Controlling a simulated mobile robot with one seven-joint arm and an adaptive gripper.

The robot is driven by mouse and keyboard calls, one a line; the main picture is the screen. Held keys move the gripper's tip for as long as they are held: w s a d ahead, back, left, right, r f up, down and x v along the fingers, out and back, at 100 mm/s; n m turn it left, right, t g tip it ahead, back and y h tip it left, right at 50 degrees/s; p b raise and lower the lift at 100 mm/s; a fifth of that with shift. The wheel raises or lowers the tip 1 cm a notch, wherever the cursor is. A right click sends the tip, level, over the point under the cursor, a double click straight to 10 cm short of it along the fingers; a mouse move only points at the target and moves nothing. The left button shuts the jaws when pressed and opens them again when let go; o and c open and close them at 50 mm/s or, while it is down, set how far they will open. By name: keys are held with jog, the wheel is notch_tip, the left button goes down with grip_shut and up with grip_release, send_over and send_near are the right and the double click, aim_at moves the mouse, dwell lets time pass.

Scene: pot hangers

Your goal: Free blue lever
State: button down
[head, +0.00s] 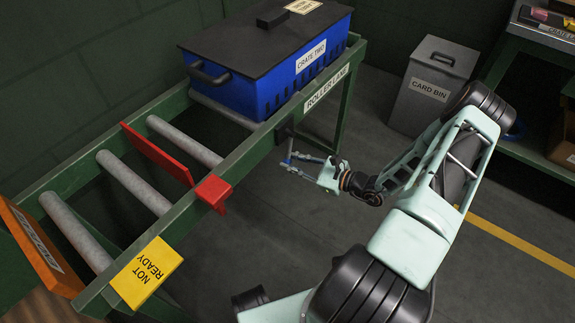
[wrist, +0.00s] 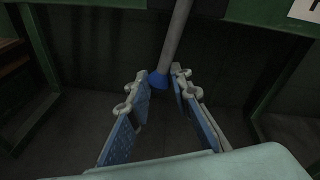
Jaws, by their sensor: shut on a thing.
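The blue lever shows in the wrist view as a grey rod with a blue knob (wrist: 158,81) at its lower end, hanging down from the top of the picture. In the head view it is at the side of the roller lane, small and hard to make out. My gripper (head: 292,164) is beside the lane's near rail, below it. In the wrist view its two blue-padded fingers are on either side of the knob, shut on it. The fingers stand somewhat apart. Part of the knob's right side is hidden by the right finger.
The roller lane (head: 247,147) has a green frame and grey rollers. A blue crate (head: 285,81) with a black lid sits at its far end. A red stop plate (head: 157,154) crosses the lane. A yellow NOT READY sign (head: 146,272) is at the near end. A grey card bin (head: 428,87) stands behind.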

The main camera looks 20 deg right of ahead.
jog(key=shift+w+d+n, duration=0.45)
jog(key=shift+d+n, duration=0.2)
jog(key=shift+n, duration=0.25)
jog(key=c, duration=1.8)
grip_release()
jog(key=shift+o, duration=0.2)
jog(key=v, duration=1.2)
jog(key=shift+a, duration=0.1)
